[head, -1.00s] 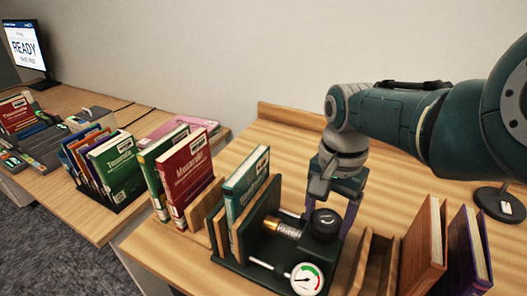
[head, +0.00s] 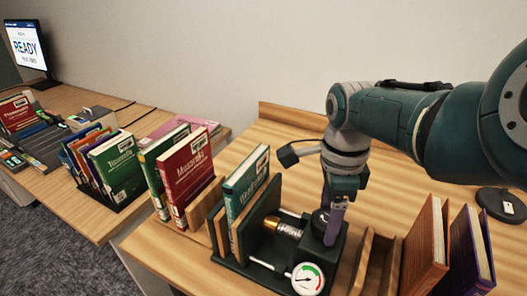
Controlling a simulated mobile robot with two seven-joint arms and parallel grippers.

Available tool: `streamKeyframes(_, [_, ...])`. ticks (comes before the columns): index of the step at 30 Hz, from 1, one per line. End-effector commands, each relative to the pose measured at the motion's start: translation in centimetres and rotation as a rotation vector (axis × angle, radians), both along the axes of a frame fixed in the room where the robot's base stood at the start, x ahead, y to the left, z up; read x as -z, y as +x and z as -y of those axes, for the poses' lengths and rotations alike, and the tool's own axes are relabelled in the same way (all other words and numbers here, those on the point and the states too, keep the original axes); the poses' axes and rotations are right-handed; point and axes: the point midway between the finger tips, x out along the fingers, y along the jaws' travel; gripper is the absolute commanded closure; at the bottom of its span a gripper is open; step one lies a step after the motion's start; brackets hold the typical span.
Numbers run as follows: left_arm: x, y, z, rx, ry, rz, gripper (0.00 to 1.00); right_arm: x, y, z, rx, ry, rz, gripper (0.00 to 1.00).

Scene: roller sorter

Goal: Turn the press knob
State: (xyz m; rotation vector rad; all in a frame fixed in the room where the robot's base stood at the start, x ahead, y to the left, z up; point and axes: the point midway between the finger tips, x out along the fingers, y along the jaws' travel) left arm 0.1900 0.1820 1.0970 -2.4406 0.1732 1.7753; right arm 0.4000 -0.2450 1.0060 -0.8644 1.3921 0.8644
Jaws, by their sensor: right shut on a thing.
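The book press (head: 237,262) is a dark green frame on the wooden table. It has a brass screw (head: 289,228), a round gauge (head: 307,278) with a white face, and a dark press knob (head: 318,222) on its right block. My right gripper (head: 325,223) points down over the knob and is shut on it, with the near finger in front hiding part of the knob. The far finger is mostly hidden. A teal book (head: 246,187) stands upright in the press between boards. My left gripper is not in view.
Red (head: 186,180) and green books stand left of the press. A wooden holder (head: 378,262) is close on its right, then an orange book (head: 424,248) and a purple book (head: 470,255). A black stand (head: 500,204) is at the right. The table behind the press is clear.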

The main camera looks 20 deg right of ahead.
Motion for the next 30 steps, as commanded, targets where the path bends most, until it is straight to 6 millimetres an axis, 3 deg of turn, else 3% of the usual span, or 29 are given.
streamKeyframes(30, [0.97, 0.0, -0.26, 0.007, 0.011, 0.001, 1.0, 0.02, 0.0, -0.04, 0.885, 0.001, -0.001, 0.84])
